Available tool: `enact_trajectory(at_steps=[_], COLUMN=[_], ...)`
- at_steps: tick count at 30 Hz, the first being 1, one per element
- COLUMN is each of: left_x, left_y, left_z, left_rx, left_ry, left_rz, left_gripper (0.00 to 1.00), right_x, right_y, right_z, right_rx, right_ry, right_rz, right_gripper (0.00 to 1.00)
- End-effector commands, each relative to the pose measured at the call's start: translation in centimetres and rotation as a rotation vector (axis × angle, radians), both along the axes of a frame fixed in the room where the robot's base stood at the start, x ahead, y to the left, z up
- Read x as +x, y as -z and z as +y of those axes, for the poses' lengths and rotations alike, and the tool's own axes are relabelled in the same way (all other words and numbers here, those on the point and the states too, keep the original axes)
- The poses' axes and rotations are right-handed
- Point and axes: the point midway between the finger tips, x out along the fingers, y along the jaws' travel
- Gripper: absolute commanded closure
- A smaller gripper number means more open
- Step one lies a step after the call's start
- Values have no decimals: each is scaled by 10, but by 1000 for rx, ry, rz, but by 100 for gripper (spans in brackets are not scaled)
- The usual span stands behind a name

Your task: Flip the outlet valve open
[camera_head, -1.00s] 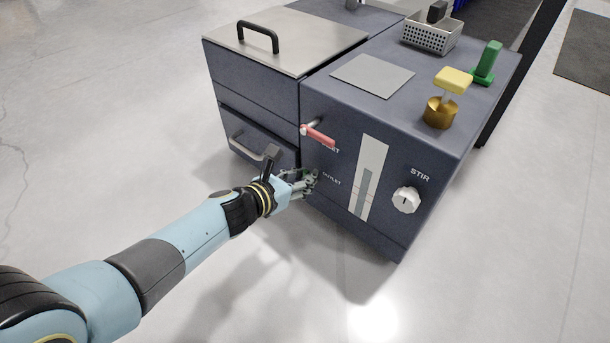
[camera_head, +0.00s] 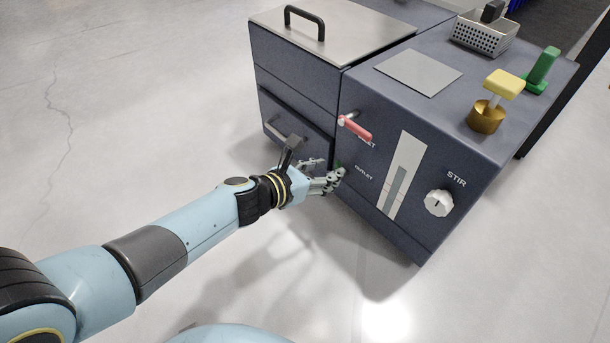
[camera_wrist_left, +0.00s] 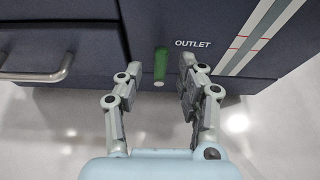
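The outlet valve shows in the left wrist view as a green lever (camera_wrist_left: 160,65) pointing straight up and down, left of the white OUTLET label (camera_wrist_left: 193,43). A pale round spot shows at its lower end. My left gripper (camera_wrist_left: 159,75) is open, with one finger on each side of the lever and gaps on both sides. In the head view my left gripper (camera_head: 335,178) is at the front of the dark blue machine (camera_head: 375,215), and its fingers hide most of the green lever. I cannot tell whether any finger touches the panel. My right gripper is in neither view.
A red lever (camera_head: 356,128) sticks out above the outlet. A grey level strip (camera_head: 403,175) and white STIR knob (camera_head: 438,203) are to its right. A drawer handle (camera_wrist_left: 50,72) is left of the gripper. The floor in front is clear.

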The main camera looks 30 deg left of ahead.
Motion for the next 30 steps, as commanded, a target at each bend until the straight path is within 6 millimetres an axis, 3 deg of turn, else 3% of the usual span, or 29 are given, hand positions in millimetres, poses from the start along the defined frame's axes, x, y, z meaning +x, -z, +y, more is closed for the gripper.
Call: enact_trajectory(at_steps=[6,12,30], left_x=[-45,-68,-73], left_y=[-18,-29,-32], left_z=[17,26,28], left_rx=[3,3,2], left_ry=[0,0,-1], left_rz=[2,1,1], left_gripper=[62,62,62], right_x=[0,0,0], right_y=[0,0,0], right_z=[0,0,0], right_rx=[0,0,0], right_ry=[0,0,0], right_rz=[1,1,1], right_gripper=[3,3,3])
